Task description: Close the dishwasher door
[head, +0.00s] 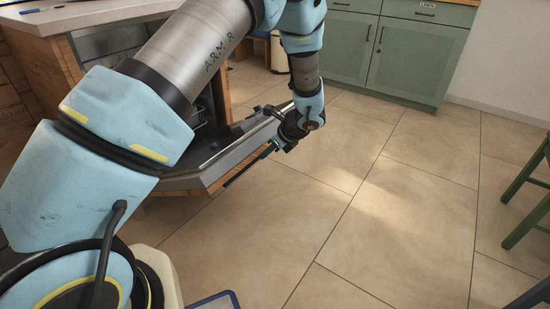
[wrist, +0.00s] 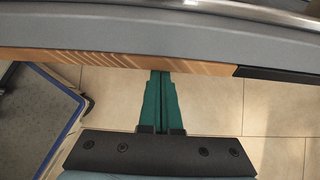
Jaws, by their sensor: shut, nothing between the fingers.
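The dishwasher door (head: 215,171) is open in the head view, lowered outward from the wooden counter, with its inner side up. Part of it is hidden behind my arm. In the wrist view the door's grey edge and wooden front panel (wrist: 110,58) run across the top. My gripper (wrist: 160,74) has its green fingers together and empty. The fingertips are at the lower edge of the wooden panel; I cannot tell whether they touch it. In the head view my gripper (head: 268,150) is at the door's outer edge.
Green cabinets (head: 415,55) stand along the back wall. A green stool (head: 525,190) is at the right edge. The tiled floor (head: 350,210) between the door and the stool is clear. The wooden counter (head: 90,15) is at upper left.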

